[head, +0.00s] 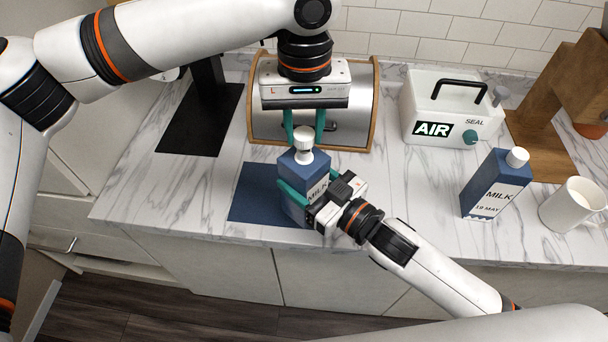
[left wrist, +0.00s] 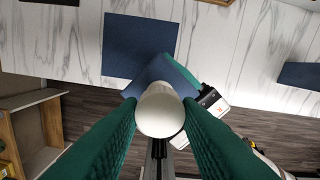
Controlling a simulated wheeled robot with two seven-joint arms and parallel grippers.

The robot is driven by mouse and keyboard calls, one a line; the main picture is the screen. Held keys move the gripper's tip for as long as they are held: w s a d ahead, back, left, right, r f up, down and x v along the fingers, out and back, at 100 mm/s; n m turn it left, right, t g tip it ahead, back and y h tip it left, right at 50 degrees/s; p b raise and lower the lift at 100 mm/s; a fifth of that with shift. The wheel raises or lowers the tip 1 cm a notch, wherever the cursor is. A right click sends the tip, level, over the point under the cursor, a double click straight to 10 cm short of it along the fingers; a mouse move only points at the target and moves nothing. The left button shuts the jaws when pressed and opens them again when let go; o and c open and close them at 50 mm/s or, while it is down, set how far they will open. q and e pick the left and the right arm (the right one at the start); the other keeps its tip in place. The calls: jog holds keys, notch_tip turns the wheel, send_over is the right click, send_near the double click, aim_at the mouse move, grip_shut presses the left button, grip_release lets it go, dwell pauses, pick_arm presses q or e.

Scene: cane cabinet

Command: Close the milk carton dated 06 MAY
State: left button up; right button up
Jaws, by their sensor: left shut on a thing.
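In the left wrist view the cap (left wrist: 160,110) is between the green fingers, over the carton's blue top (left wrist: 160,72).
A dark blue mat (head: 250,195) lies by the carton. Another milk carton (head: 494,185), capped and marked 19 MAY, stands at right beside a white mug (head: 572,205). A white AIR SEAL box (head: 450,105), a wood-framed metal box (head: 350,115) and a black stand (head: 200,120) are behind.

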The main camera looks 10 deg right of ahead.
aim_at(307, 172)
pick_arm(q)
jog(key=shift+s+r, duration=0.1)
dwell(0.5)
jog(key=shift+f, duration=0.95)
jog(key=shift+f, duration=0.5)
